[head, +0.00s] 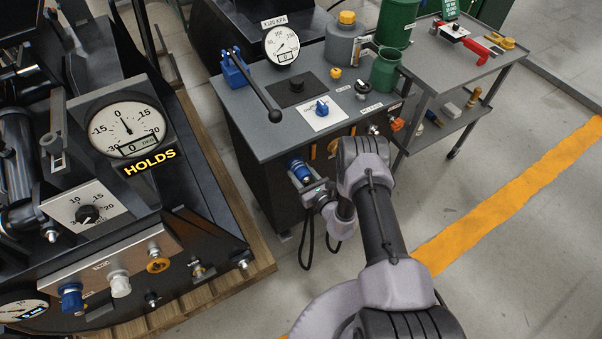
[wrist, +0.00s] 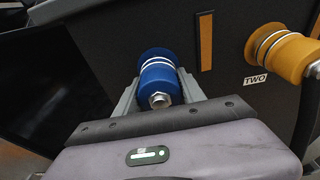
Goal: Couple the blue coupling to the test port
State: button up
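The blue coupling (head: 298,170) is at the front panel of the grey-topped bench. In the wrist view the blue coupling (wrist: 160,80) has light rings and a metal end facing me. My gripper (head: 306,183) is at it, with one finger on each side. In the wrist view the fingers of my gripper (wrist: 160,92) lie close against its sides with no clear gap. Whether the coupling still touches the panel is hidden. Metal fittings (head: 197,268) stick out along the front of the left machine; I cannot tell which one is the test port.
A yellow coupling (wrist: 283,52) labelled TWO is right of the blue one. The left machine has a front block (head: 100,280) with blue, white and orange fittings and a gauge marked HOLDS (head: 126,128). A side cart (head: 455,70) stands right. Dark hoses hang below my gripper.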

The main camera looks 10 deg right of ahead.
aim_at(306, 180)
grip_shut()
jog(key=shift+o, duration=1.9)
grip_release()
grip_shut()
jog(key=shift+f+p+v, duration=0.15)
jog(key=shift+p+v, duration=0.3)
jog(key=shift+v, duration=0.65)
jog(key=shift+f+p+v, duration=0.2)
jog(key=shift+p+v, duration=0.2)
jog(key=shift+v, duration=0.65)
jog(key=shift+s, duration=0.1)
jog(key=shift+f+p+v, duration=0.15)
jog(key=shift+p+v, duration=0.25)
jog(key=shift+v, duration=0.6)
jog(key=shift+f+p+v, duration=0.15)
jog(key=shift+p+v, duration=0.25)
jog(key=shift+v, duration=0.55)
